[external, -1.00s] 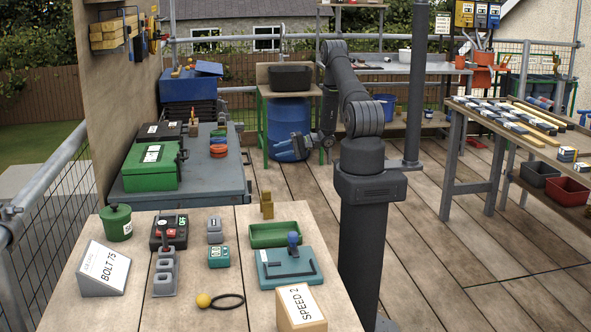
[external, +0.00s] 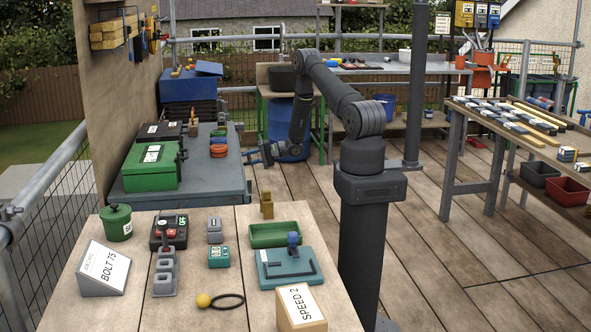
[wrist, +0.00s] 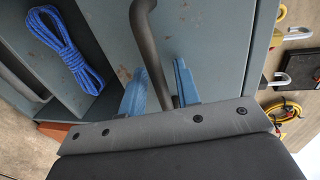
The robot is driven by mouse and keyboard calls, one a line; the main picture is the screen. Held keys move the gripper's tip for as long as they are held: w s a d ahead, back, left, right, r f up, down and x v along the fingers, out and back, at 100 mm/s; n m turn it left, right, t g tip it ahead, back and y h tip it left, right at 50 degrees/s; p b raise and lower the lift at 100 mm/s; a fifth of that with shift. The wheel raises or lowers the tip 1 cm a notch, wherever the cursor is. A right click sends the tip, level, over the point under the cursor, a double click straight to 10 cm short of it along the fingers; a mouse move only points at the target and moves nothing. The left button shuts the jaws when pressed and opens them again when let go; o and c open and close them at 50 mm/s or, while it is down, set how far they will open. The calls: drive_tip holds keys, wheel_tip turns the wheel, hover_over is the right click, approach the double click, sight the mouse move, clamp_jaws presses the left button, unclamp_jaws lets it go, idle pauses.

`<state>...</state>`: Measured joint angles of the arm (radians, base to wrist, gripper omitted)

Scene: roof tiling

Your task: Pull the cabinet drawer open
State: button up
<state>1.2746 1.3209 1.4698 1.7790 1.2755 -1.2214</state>
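The blue-grey cabinet (external: 215,178) stands left of my arm in the external view, with boxes on its top. In the wrist view its worn blue-grey face (wrist: 205,45) fills the middle. A dark bent bar handle (wrist: 146,42) stands out from that face. My gripper (external: 254,154) is at the cabinet's right side. In the wrist view its two blue fingers (wrist: 160,88) stand apart on either side of the bar, with gaps visible, so it looks open. The drawer's edges are hard to make out in the external view.
A coiled blue rope (wrist: 66,50) lies in a grey recess beside the face in the wrist view. A blue barrel (external: 288,128) stands behind my gripper. Wooden decking is clear right of the cabinet.

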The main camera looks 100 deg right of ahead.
clamp_jaws()
drive_tip(key=shift+s, duration=0.15)
drive_tip(key=f+v, duration=0.2)
drive_tip(key=v, duration=0.9)
drive_tip(key=s+f+v, duration=0.1)
drive_tip(key=f+v, duration=0.1)
drive_tip(key=v, duration=1)
drive_tip(key=shift+s+f, duration=0.15)
drive_tip(key=shift+f, duration=0.2)
unclamp_jaws()
